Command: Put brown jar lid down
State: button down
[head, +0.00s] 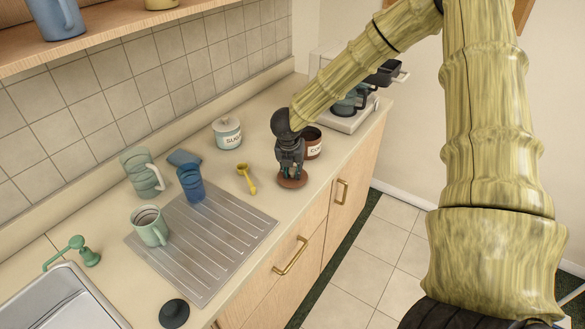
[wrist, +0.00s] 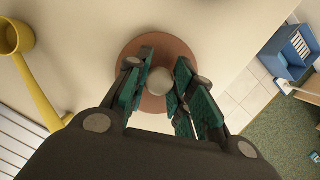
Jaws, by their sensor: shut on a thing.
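The brown jar lid (head: 292,182) is a round reddish-brown disc at the counter's front edge, right of the yellow scoop. In the wrist view the lid (wrist: 127,57) lies flat beneath my fingers, with a pale round knob (wrist: 159,82) between them. My gripper (head: 291,172) points down and is shut on the lid by its knob; the fingers also show in the wrist view (wrist: 160,95). I cannot tell whether the lid touches the counter. A brown open jar (head: 314,149) with a white label stands just behind my gripper, partly hidden by it.
A yellow scoop (head: 246,178) lies left of the lid. A ridged metal drainboard (head: 225,245) holds a blue cup (head: 191,183) and a green mug (head: 150,226). The counter drops off close to the lid's front side.

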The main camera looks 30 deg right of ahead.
aim_at(290, 184)
jog(key=shift+f, duration=0.2)
jog(key=c, duration=1.2)
grip_release()
jog(key=shift+r, duration=0.15)
jog(key=b+v, duration=0.2)
jog(key=v, duration=1)
